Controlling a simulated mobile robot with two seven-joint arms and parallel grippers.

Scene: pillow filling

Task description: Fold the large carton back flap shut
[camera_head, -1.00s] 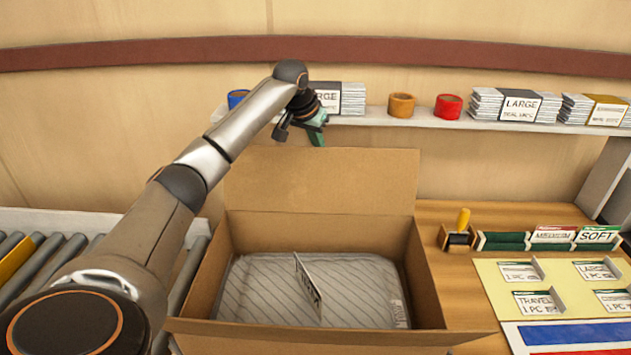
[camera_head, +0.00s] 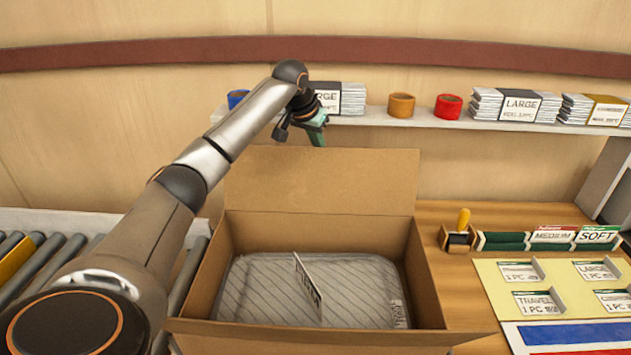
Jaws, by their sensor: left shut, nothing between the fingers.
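The large carton (camera_head: 428,285) stands open on the wooden table. Its back flap (camera_head: 320,182) stands up at the rear, and the front flap (camera_head: 330,335) is folded outward. Inside lies a grey striped pillow pack (camera_head: 350,285) with a white printed card (camera_head: 308,287) standing tilted on it. My left gripper (camera_head: 318,138) is shut and empty, just above and behind the back flap's top edge, in front of the shelf. I cannot tell whether it touches the flap. My right gripper is not in view.
A wall shelf (camera_head: 425,120) behind holds stacked labelled packs (camera_head: 515,105), an orange roll (camera_head: 401,105) and a red roll (camera_head: 448,106). A roller conveyor (camera_head: 50,265) lies left. A stamp (camera_head: 460,232) and a card board (camera_head: 555,285) lie right of the carton.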

